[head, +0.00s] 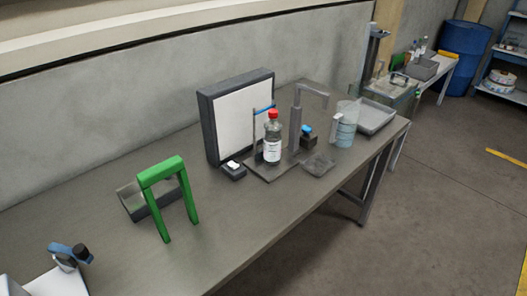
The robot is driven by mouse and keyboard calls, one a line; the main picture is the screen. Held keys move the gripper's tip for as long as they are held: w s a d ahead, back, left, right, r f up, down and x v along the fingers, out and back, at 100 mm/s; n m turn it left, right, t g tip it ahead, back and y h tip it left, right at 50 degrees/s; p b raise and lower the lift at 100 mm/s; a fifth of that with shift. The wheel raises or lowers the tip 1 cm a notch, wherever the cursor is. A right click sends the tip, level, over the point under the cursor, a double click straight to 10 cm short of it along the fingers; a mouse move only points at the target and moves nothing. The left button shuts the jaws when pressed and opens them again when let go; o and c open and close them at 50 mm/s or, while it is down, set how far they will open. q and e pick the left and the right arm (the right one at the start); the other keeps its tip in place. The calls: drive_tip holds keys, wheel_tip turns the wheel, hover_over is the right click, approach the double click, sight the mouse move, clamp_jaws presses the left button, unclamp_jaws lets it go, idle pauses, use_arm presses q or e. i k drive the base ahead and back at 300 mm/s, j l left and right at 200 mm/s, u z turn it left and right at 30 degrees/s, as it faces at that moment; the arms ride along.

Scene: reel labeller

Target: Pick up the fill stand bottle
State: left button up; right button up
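A clear bottle with a red cap and a white label (272,150) stands upright on the dark base plate of the fill stand (296,130), in the middle of the head view. The grey post of the stand rises just right of the bottle, with a spout arm at its top. A thin post with a blue top stands close behind the bottle. Neither of my grippers shows in the head view, and nothing is touching the bottle.
A white-faced panel (234,118) stands behind the bottle. A jug of bluish liquid (346,132) and a grey tray (378,116) stand to the right. A green frame (162,172) stands to the left. The table front (250,225) is clear.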

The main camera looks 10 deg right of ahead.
sight(272, 137)
drive_tip(key=i+l+u, duration=0.1)
drive_tip(key=l, duration=0.35)
drive_tip(key=i+l+u, duration=0.1)
drive_tip(key=i+l, duration=0.2)
drive_tip(key=l, duration=0.2)
drive_tip(key=i+l+u, duration=0.1)
drive_tip(key=l, duration=0.4)
drive_tip(key=i+l+u, duration=0.1)
drive_tip(key=l, duration=0.45)
drive_tip(key=i+l+u, duration=0.1)
drive_tip(key=i+l, duration=0.15)
drive_tip(key=l, duration=0.25)
drive_tip(key=i+l+u, duration=0.1)
drive_tip(key=l, duration=0.45)
drive_tip(key=i+l+u, duration=0.1)
drive_tip(key=l, duration=0.45)
